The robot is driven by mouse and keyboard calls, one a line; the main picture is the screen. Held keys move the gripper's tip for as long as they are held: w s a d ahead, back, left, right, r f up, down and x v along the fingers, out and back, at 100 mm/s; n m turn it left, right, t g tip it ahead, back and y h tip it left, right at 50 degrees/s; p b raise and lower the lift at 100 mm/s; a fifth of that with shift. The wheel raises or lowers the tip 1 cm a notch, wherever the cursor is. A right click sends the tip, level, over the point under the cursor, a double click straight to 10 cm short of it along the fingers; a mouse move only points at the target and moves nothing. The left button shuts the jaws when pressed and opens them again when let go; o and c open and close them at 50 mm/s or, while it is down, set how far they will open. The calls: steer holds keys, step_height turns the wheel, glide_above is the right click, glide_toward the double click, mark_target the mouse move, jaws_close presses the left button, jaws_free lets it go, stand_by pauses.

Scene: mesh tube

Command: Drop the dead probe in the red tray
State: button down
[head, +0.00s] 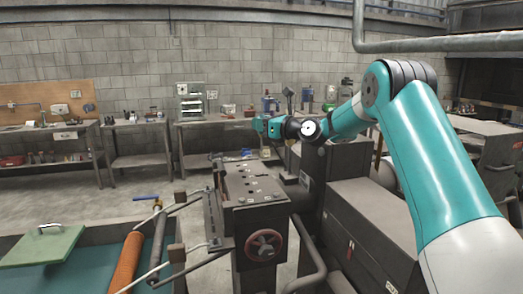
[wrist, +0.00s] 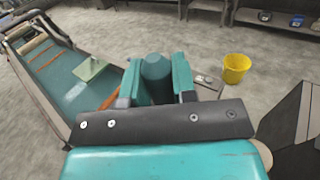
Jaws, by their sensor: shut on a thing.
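My gripper (wrist: 158,88) shows in the wrist view with its two teal fingers closed on a dark green, round-ended cylinder (wrist: 155,72). This may be the dead probe, but no marking on it shows. In the head view my gripper (head: 262,126) is at the end of the outstretched arm, beyond the grey machine, and what it holds is too small to make out there. No red tray can be clearly made out in either view.
A grey machine (head: 253,190) with a red handwheel (head: 263,244) stands below the arm. A teal-bedded table (head: 75,275) with an orange mesh tube (head: 126,262) and green plate (head: 42,246) is at left. A yellow bucket (wrist: 236,68) stands on open floor.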

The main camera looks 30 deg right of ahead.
step_height(320, 180, up, 7)
steer(key=shift+r+b, duration=0.1)
steer(key=shift+b, duration=0.2)
step_height(320, 180, up, 6)
steer(key=p, duration=0.7)
stand_by(0.5)
